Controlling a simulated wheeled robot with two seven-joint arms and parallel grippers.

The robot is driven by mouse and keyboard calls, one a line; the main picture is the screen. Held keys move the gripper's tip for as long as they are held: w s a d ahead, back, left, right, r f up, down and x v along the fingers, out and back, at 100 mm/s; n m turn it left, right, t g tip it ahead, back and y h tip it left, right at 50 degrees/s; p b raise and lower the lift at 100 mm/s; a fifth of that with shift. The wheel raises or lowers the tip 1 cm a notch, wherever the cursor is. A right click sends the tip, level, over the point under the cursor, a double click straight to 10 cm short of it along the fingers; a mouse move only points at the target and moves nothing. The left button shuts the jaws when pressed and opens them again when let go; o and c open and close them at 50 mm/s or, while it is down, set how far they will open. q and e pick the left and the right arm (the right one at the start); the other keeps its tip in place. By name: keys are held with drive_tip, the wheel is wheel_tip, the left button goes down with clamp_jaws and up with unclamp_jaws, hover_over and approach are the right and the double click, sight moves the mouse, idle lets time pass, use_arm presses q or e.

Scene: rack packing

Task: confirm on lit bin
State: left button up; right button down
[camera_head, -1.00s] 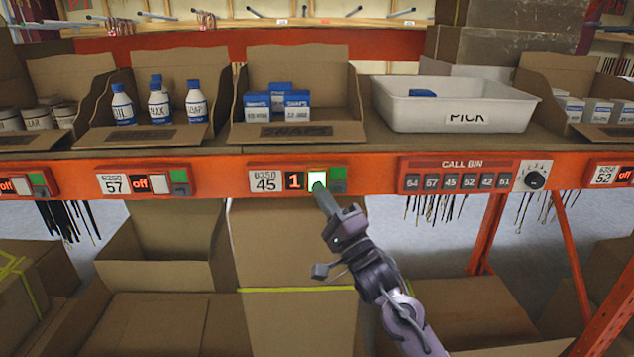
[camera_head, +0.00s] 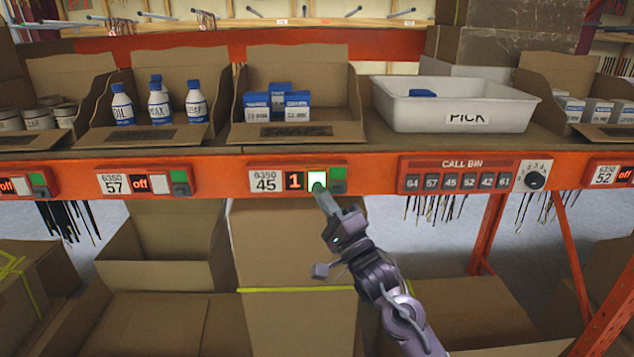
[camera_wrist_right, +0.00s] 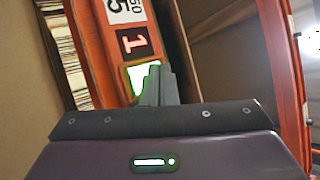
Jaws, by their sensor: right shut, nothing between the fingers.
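The label panel of bin 45 (camera_head: 267,181) is on the orange shelf edge. Its display (camera_head: 294,181) shows 1, and the square button (camera_head: 316,179) beside it glows white-green. A green button (camera_head: 338,174) sits to its right. My right gripper (camera_head: 319,188) is shut and empty. Its fingertips are at the lower edge of the lit button; I cannot tell whether they touch it. In the right wrist view the fingers (camera_wrist_right: 158,85) cover part of the lit button (camera_wrist_right: 140,76). The bin above holds blue and white boxes (camera_head: 290,105). My left gripper is not in view.
Panel 57 (camera_head: 140,184) to the left reads off. The call bin panel (camera_head: 462,174) with a dial is to the right. A white pick tray (camera_head: 520,112) holds a blue item. Cardboard boxes (camera_head: 160,320) stand below the shelf.

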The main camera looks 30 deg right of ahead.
drive_tip(key=shift+w+d, duration=0.15)
drive_tip(key=shift+w+d, duration=0.1)
drive_tip(key=shift+w, duration=0.15)
drive_tip(key=shift+w+d, duration=0.2)
drive_tip(key=shift+w, duration=0.1)
idle(1.0)
drive_tip(key=shift+s+p, duration=0.1)
drive_tip(key=shift+p, duration=0.2)
drive_tip(key=shift+s+a, duration=0.4)
drive_tip(key=shift+s, duration=0.2)
drive_tip(key=s+a, duration=0.1)
drive_tip(key=s+p, duration=0.1)
drive_tip(key=s, duration=0.1)
drive_tip(key=s+a+p, duration=0.1)
drive_tip(key=shift+s+a, duration=0.15)
drive_tip(key=shift+a, duration=0.15)
